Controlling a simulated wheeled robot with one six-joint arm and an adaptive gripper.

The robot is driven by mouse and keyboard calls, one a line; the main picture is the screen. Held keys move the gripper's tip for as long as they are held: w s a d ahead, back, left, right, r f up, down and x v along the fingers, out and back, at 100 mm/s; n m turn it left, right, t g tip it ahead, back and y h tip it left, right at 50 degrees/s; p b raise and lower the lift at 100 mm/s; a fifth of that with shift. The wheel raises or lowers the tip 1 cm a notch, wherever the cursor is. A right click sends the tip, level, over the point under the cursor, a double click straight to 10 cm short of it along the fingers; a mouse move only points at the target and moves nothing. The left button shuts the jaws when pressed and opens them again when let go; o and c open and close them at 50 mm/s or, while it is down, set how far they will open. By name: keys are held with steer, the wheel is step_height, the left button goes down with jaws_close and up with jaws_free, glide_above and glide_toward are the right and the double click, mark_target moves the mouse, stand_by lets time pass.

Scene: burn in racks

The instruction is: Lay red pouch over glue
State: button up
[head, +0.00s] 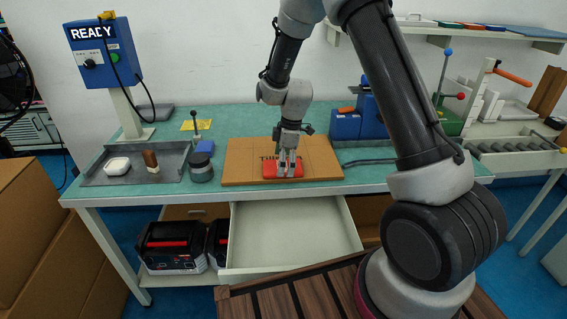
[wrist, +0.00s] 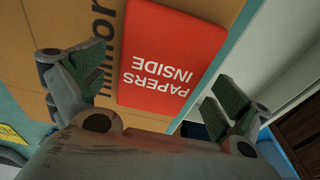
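The red pouch (head: 269,171) lies flat on a brown board (head: 240,165) on the bench. In the wrist view the pouch (wrist: 165,65) carries the white words "PAPERS INSIDE". My gripper (head: 287,168) points down over the pouch. In the wrist view my gripper (wrist: 153,82) is open, with one finger on each side of the pouch and no visible grip on it. Dark lettering on the board is partly hidden by the pouch and gripper. I cannot tell which thing is the glue.
A grey tray (head: 100,179) with a white item and a brown item is at left. A dark-lidded jar (head: 201,168) stands next to it. Blue boxes (head: 345,125) are behind right. An open, empty drawer (head: 290,235) juts out below the bench front.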

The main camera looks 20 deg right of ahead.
step_height(320, 180, up, 12)
steer(key=d, duration=0.2)
steer(key=s+d+r+m+t, duration=0.2)
steer(key=s+d+r+m, duration=0.4)
steer(key=s+r, duration=0.65)
steer(key=s+d+r+m, duration=0.1)
steer(key=s+d+m, duration=0.1)
steer(key=s, duration=0.4)
steer(key=s+d+r+m+t+h, duration=0.1)
steer(key=s+d+r+m, duration=0.1)
steer(key=s+m, duration=0.2)
steer(key=s+d+r+m, duration=0.1)
steer(key=s+d+m, duration=0.2)
steer(key=s, duration=0.5)
steer(key=shift+s+r+m+t+h, duration=0.3)
steer(key=shift+r+m+t+h, duration=0.1)
steer(key=shift+a, duration=0.15)
